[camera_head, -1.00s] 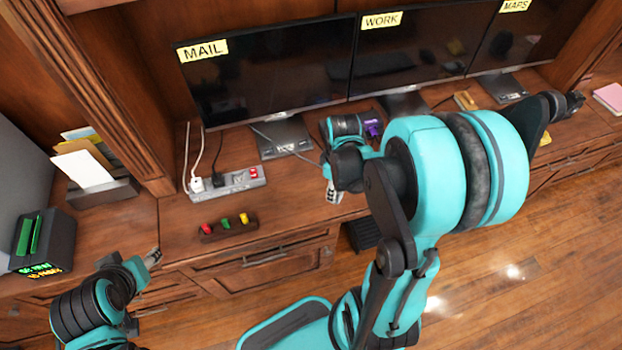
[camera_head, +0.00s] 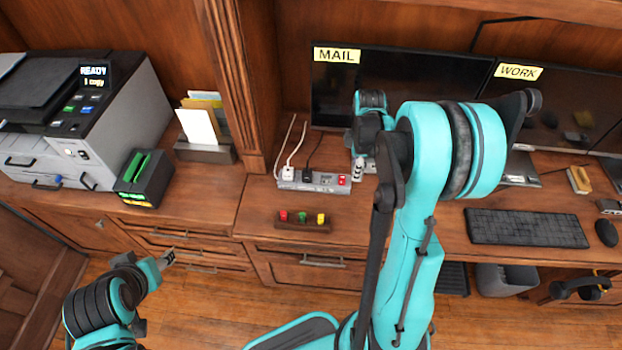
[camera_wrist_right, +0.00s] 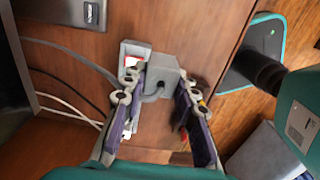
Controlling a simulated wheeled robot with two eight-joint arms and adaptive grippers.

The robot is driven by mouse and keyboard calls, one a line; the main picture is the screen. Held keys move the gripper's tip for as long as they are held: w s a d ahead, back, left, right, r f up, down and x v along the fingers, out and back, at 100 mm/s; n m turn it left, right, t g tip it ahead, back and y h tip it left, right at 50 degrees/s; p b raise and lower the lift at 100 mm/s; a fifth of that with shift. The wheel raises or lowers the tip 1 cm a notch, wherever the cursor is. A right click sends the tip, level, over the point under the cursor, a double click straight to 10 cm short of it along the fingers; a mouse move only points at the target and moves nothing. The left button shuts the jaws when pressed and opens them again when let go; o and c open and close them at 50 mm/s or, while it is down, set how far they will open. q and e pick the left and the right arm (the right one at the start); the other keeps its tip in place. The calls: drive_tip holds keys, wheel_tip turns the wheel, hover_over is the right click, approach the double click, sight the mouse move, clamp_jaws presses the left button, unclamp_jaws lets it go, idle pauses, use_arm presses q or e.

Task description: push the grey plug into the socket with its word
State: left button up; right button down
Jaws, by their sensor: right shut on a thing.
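The power strip (camera_head: 328,186) lies on the desk below the MAIL screen, with a white plug (camera_head: 288,173), a black plug (camera_head: 307,176) and a red switch. Its socket words are too small to read. My right gripper (camera_head: 358,170) is at the strip's right end. In the right wrist view it is shut on the grey plug (camera_wrist_right: 166,78), whose cord bends beside it. The strip's end (camera_wrist_right: 132,50) is close by; I cannot tell whether they touch. My left gripper (camera_head: 168,258) is low at the left, away from the strip; its jaw state is unclear.
A small holder (camera_head: 303,224) with red, green and yellow pieces stands in front of the strip. A letter rack (camera_head: 205,153), a black box (camera_head: 143,178) and a printer (camera_head: 85,110) are to the left. A keyboard (camera_head: 527,228) and mouse (camera_head: 606,232) lie to the right.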

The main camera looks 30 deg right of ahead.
drive_tip(key=w+a+f+b, duration=0.1)
drive_tip(key=w+f, duration=0.1)
drive_tip(key=w, duration=0.1)
drive_tip(key=w+a+f+b, duration=0.1)
drive_tip(key=w+a+f, duration=0.1)
drive_tip(key=w, duration=0.1)
drive_tip(key=w+a+f, duration=0.2)
drive_tip(key=shift+w+a+f+b, duration=0.2)
drive_tip(key=shift+w+f+b, duration=0.05)
drive_tip(key=shift+w+b, duration=0.15)
drive_tip(key=shift+f+b, duration=0.8)
drive_tip(key=shift+f, duration=1.2)
drive_tip(key=shift+r, duration=0.1)
drive_tip(key=shift+f, duration=0.2)
drive_tip(key=c, duration=1.2)
unclamp_jaws()
